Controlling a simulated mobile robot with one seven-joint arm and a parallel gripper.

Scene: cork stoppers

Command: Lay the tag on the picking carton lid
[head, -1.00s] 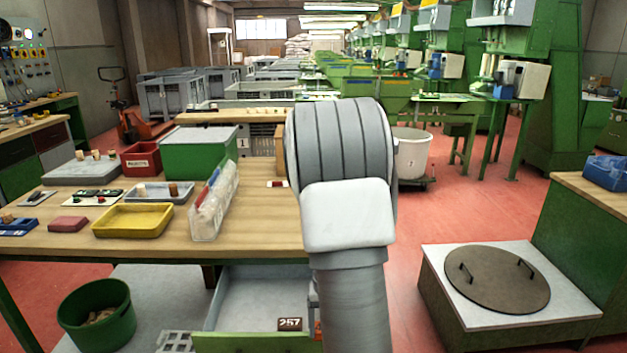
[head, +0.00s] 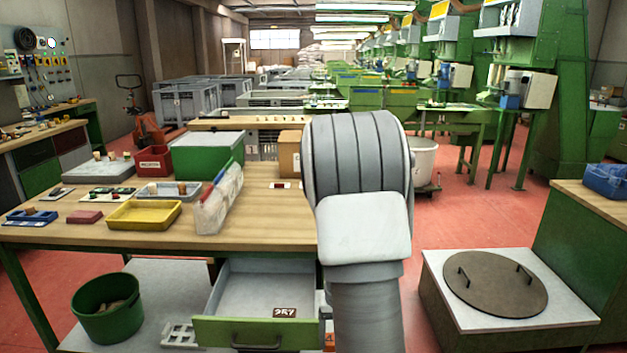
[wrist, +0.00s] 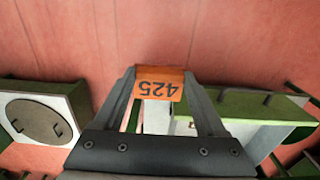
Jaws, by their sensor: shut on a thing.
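My gripper (wrist: 159,76) is shut on an orange tag marked 425 (wrist: 173,73), held between its fingertips in the wrist view. In the head view, my arm hides the gripper, and only a small orange corner of the tag (head: 328,341) shows beside it, low down. A brown cardboard carton (head: 289,155) stands at the back right of the workbench, partly hidden by my arm. I cannot tell whether it is the picking carton, and its lid is not clearly seen.
The workbench (head: 270,222) holds a green box (head: 205,158), yellow tray (head: 145,214) and red bin (head: 153,162). A round lid (head: 495,284) lies on a white-topped box at right. Red floor between is clear.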

